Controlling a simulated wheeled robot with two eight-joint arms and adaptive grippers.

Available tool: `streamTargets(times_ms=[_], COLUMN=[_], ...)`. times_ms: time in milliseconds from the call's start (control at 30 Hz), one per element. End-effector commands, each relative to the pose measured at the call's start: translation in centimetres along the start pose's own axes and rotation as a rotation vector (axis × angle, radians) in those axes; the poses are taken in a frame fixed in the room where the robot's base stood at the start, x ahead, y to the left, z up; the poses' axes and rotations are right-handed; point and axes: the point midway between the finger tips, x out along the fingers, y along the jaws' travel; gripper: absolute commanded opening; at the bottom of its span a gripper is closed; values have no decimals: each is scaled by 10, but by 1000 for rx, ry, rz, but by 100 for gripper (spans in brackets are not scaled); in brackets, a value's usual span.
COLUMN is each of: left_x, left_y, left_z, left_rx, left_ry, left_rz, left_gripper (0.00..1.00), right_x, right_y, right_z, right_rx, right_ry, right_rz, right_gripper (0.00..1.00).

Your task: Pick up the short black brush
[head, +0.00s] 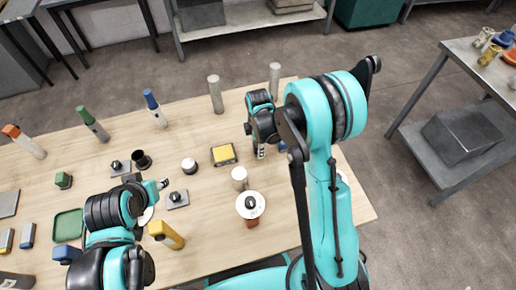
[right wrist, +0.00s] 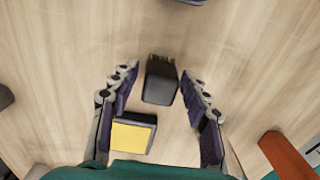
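The short black brush (right wrist: 160,82) lies on the wooden table in the right wrist view, a black block with a brass-coloured end pointing up the picture. My right gripper (right wrist: 159,70) is open, with one finger on each side of the brush. No clear contact shows, and a narrow gap is visible on both sides. In the head view my right gripper (head: 260,150) points down at the table and hides most of the brush. My left gripper (head: 162,184) is low over the left part of the table; its finger opening is too small to judge.
A yellow and black block (right wrist: 133,133) lies close to the right gripper's left finger; it also shows in the head view (head: 223,154). A reddish-brown piece (right wrist: 288,155) is at the right. Grey posts (head: 215,93) stand along the far edge. A green tray (head: 68,225) is left.

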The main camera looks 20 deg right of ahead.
Motion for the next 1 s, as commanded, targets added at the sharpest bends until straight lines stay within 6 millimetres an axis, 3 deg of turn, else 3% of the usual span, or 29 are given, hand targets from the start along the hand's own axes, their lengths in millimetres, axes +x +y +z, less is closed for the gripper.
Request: streamTargets(times_ms=[33,133,567,833,1000], left_x=[0,0,-2,-13,-19], left_y=[0,0,0,0,0], left_z=[0,0,-1,-9,-13], left_rx=[0,0,0,0,0], left_ry=[0,0,0,0,0], left_rz=[0,0,0,0,0], left_gripper=[40,40,40,40,40], right_x=[0,0,-6,-48,-70], right_y=[0,0,0,-2,-32], right_z=[0,0,0,2,31], right_rx=[0,0,0,1,5], right_ry=[0,0,0,0,0], right_rz=[0,0,0,0,0], right_gripper=[27,1,0,0,0])
